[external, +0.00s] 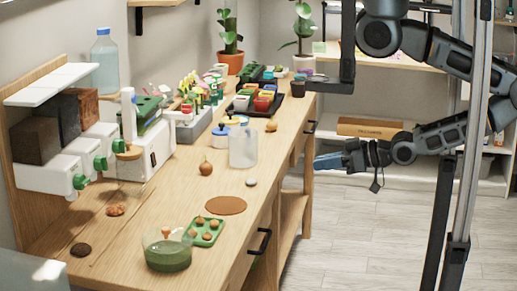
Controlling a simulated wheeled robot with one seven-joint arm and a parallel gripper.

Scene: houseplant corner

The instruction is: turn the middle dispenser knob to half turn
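The dispenser (45,178) stands against the wall at the left end of the wooden bench, with dark and brown hoppers above white bodies. Its green knobs stick out in a row at the front. The middle knob (100,163) sits between the near knob (80,181) and the far knob (119,146). The knob's turn angle is too small to read. My gripper (325,161) is beyond the bench's right edge, above the floor, pointing left. It is far from the knobs and touches nothing visible. The gap between its fingers cannot be made out.
On the bench (190,260) are a clear jug (243,147), a small round brown item (206,168), a brown disc (226,205), a green tray (203,232) and a green-filled bowl (167,250). Small piles lie before the dispenser. Potted plants stand farther back.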

